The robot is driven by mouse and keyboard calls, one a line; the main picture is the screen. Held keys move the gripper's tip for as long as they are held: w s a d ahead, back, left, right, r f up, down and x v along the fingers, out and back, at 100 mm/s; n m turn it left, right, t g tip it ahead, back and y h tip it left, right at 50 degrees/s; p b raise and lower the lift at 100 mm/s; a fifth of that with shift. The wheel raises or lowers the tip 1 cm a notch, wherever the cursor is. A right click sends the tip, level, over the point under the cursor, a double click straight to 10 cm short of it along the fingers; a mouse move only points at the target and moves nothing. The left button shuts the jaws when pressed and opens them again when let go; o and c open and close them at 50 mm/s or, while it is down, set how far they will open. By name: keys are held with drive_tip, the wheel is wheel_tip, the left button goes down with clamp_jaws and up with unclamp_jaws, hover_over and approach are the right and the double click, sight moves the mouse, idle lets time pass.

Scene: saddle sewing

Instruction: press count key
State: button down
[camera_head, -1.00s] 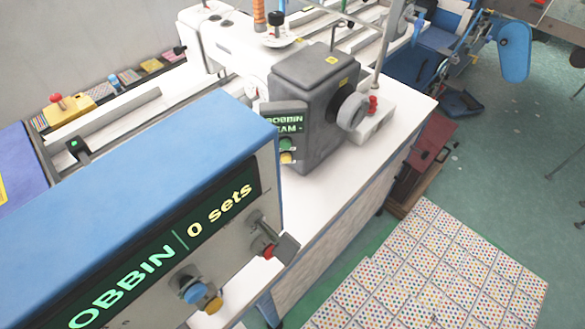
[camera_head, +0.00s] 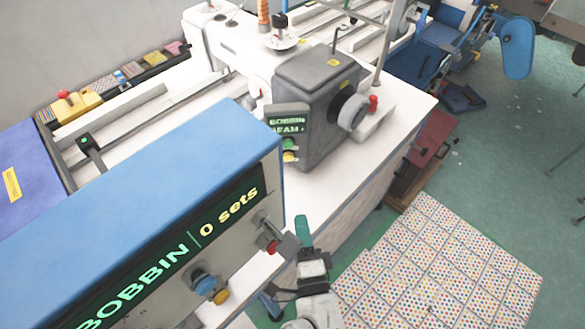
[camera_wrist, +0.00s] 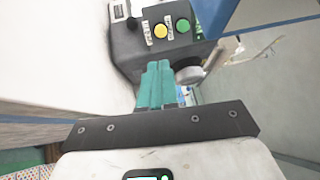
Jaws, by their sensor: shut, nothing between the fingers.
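A blue-topped control box (camera_head: 130,190) stands at the lower left in the head view, its display reading "BOBBIN | 0 sets". On its front are a blue button (camera_head: 205,283), a yellow button (camera_head: 221,297) and a red button (camera_head: 271,247) beside a grey block. No label shows which one is the count key. My gripper (camera_head: 303,228) is right of the box front, apart from the buttons, its teal fingers shut and empty. In the wrist view my gripper (camera_wrist: 155,68) points toward a dark unit with yellow (camera_wrist: 161,31) and green (camera_wrist: 183,25) buttons.
A dark grey sewing head (camera_head: 315,90) with a handwheel (camera_head: 352,112) stands on the white table (camera_head: 345,175), close behind my gripper. A dotted tiled mat (camera_head: 450,265) lies on the floor at right. A red box (camera_head: 430,145) stands beside the table.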

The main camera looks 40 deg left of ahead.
drive_tip(key=b, duration=0.7)
approach(289, 160)
drive_tip(key=x, duration=0.2)
drive_tip(key=b+x, duration=0.2)
drive_tip(key=x, duration=0.1)
drive_tip(key=shift+w, duration=0.15)
drive_tip(key=shift+b+x, duration=0.4)
drive_tip(key=shift+x, duration=0.4)
drive_tip(key=shift+a, duration=0.1)
